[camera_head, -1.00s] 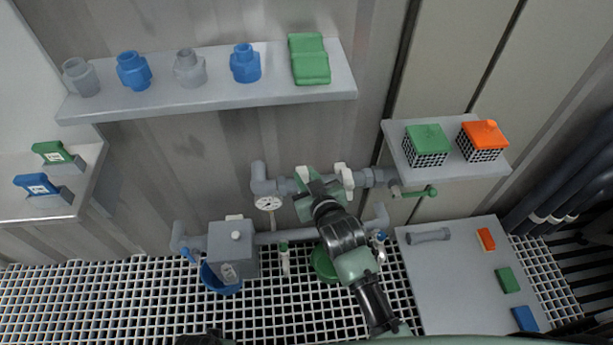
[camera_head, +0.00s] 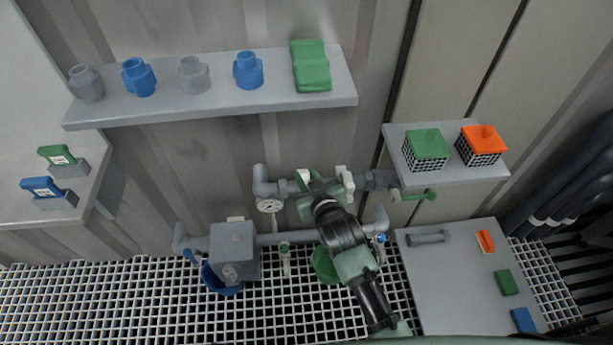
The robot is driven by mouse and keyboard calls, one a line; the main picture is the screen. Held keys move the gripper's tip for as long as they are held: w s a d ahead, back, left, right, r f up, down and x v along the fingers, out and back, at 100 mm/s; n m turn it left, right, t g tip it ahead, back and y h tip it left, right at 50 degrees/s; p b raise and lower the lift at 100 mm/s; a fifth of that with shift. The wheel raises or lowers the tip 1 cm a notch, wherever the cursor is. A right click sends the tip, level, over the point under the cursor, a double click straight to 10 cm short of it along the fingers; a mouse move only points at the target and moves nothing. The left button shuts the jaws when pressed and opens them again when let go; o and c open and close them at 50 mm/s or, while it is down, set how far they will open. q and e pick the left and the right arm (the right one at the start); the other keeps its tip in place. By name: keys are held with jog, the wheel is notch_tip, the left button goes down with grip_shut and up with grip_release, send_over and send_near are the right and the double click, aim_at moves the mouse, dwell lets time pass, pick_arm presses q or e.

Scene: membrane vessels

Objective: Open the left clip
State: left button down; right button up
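Two white clips sit on the upper grey pipe. The left clip (camera_head: 302,174) is partly hidden behind my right gripper. The right clip (camera_head: 346,180) stands just right of the gripper and shows more clearly. My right gripper (camera_head: 314,185) has green fingers at the pipe, against or very close to the left clip. The wrist hides the finger gap, so I cannot tell if the fingers grip the clip. My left gripper is not in view.
A round gauge (camera_head: 269,205) hangs left of the gripper. A green-handled valve (camera_head: 416,196) is to the right, below a small shelf (camera_head: 440,180) with two mesh baskets. A grey box (camera_head: 234,250) is on the lower pipe. A long shelf (camera_head: 210,110) runs above.

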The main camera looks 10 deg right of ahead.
jog(key=o, duration=0.3)
jog(key=shift+w+d+r, duration=0.1)
jog(key=shift+w+r, duration=0.05)
jog(key=shift+r, duration=0.05)
jog(key=shift+o, duration=0.2)
jog(key=shift+f, duration=0.1)
jog(key=shift+s, duration=0.2)
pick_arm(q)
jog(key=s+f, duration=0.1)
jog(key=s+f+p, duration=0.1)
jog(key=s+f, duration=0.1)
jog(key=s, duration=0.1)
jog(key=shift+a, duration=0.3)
pick_arm(e)
jog(key=v, duration=0.7)
jog(key=shift+s, duration=0.25)
jog(key=shift+d, duration=0.1)
